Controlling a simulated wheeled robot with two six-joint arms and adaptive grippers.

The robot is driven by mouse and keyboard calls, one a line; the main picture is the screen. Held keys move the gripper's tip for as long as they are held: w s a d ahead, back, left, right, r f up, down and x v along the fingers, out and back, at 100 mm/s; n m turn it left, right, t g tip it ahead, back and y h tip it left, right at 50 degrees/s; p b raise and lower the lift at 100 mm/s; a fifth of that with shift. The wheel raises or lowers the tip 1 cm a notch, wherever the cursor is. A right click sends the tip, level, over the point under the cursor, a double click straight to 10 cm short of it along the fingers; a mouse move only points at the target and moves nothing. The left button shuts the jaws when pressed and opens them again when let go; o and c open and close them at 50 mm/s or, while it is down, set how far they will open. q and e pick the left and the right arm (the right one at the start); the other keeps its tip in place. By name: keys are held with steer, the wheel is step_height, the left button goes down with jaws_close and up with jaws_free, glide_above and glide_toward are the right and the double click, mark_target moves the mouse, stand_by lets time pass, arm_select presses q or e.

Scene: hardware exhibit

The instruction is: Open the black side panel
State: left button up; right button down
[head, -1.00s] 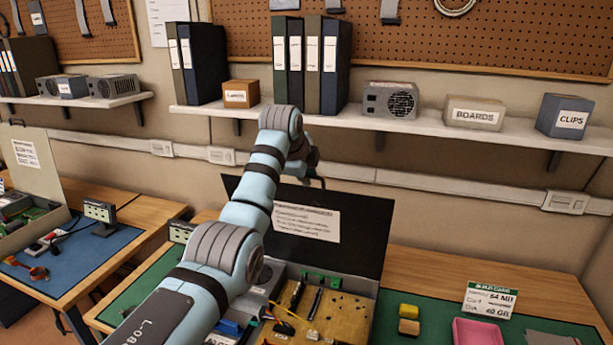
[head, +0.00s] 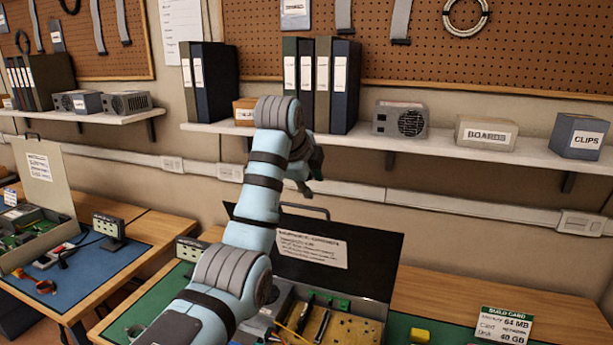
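The black side panel (head: 375,262) stands raised, leaning back, along the rear of an open case (head: 370,309) on the middle bench. It bears a white printed label, and a dark handle (head: 308,210) shows at its top edge. The case's inside shows a tan board and several parts. My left gripper (head: 311,184) is above the panel's top edge, apart from the handle in the picture. It is small and partly hidden by my arm, so its opening is unclear. My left arm covers the panel's left part and part of the case. My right gripper is out of view.
A wall shelf (head: 350,142) with binders and boxes spans the wall behind my arm. A build card (head: 503,325) and a yellow block (head: 420,336) sit right of the case. A second open case (head: 40,235) stands on the left bench. Bare bench (head: 450,290) lies at right.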

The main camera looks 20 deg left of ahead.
arm_select(q)
steer(key=v, duration=0.5)
steer(key=shift+d+f, duration=0.1)
steer(key=shift+w, duration=0.1)
